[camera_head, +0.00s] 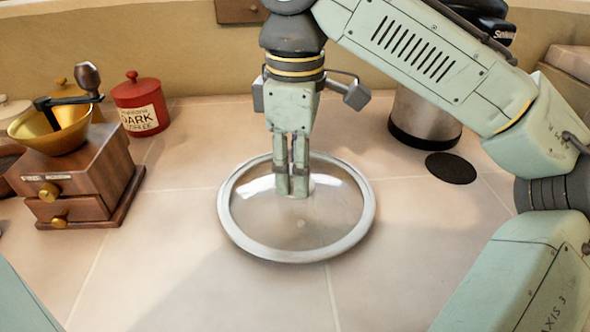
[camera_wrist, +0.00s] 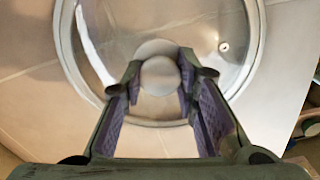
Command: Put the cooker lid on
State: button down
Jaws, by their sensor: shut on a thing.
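The cooker lid (camera_head: 255,222) is a round clear glass disc with a pale metal rim, in the middle of the head view. My gripper (camera_head: 292,192) points straight down over the lid and is shut on its knob. In the wrist view the knob (camera_wrist: 160,75) is a pale round shape between the tips of my gripper (camera_wrist: 159,88), with the lid's glass and rim (camera_wrist: 252,60) behind it. The lid looks level; I cannot tell whether it touches the counter. No cooker body that I can make out for certain is in view.
A wooden coffee grinder (camera_head: 85,175) with a brass bowl stands at left. A red canister (camera_head: 140,105) is behind it. A steel appliance (camera_head: 425,118) stands at the back right, with a dark disc (camera_head: 451,168) before it. The tiled counter (camera_head: 170,265) is clear in front.

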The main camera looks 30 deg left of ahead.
jog(key=shift+f, duration=0.3)
jog(key=shift+r, duration=0.1)
jog(key=c, duration=1.2)
grip_release()
jog(key=shift+c, duration=0.2)
